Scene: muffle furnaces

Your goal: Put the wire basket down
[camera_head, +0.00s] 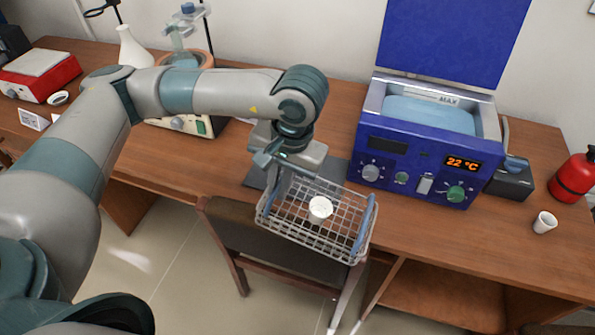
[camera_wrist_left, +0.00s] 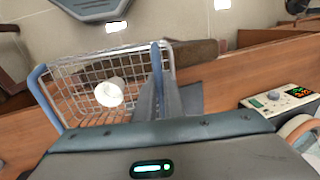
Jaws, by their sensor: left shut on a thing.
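The wire basket (camera_head: 314,248) has a metal mesh body and blue side handles. A white cup (camera_head: 320,210) stands inside it. My left gripper (camera_head: 279,178) is shut on the basket's left handle and holds it around the table's front edge, in front of the blue water bath. In the left wrist view the basket (camera_wrist_left: 72,105) lies ahead of my left gripper (camera_wrist_left: 163,98), with the cup (camera_wrist_left: 109,92) inside. A dark grey mat (camera_head: 335,170) lies on the table, partly hidden behind the basket and arm. My right gripper is not in view.
The blue water bath (camera_head: 410,185) reads 22 °C. A chair (camera_head: 240,235) stands below the basket. A small white cup (camera_head: 544,222) and a red extinguisher-like bottle (camera_head: 574,178) are at right. A hotplate device (camera_head: 190,123) and red balance (camera_head: 40,78) are at left.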

